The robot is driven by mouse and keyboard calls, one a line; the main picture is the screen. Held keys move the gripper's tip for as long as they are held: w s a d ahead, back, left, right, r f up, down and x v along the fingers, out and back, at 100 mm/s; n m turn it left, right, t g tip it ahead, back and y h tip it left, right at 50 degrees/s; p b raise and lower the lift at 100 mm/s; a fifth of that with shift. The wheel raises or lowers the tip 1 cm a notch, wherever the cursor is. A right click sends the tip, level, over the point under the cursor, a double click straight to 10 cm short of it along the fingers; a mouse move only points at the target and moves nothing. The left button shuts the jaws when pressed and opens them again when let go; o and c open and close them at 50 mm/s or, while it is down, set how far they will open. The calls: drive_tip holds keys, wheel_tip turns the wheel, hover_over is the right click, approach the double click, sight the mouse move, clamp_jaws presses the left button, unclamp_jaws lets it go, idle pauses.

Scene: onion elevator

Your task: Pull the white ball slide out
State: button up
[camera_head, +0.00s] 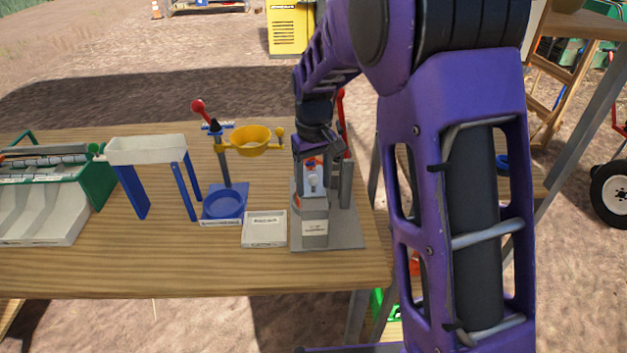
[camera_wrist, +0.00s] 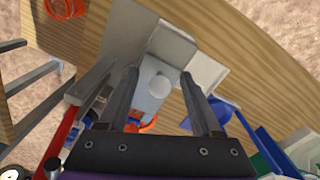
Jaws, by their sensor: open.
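A flat white box (camera_head: 264,229) stands just left of the device. Farther left are a blue stand with a yellow bowl (camera_head: 251,139), a white tray on blue legs (camera_head: 147,150) and a green machine (camera_head: 98,187). A red lever (camera_wrist: 61,142) rises close beside my gripper.

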clamp_jaws()
drive_tip(key=shift+s+b, duration=0.5)
drive_tip(key=shift+s, duration=2.05)
unclamp_jaws()
wheel_tip(320, 180, up, 6)
drive_tip(key=p, duration=0.4)
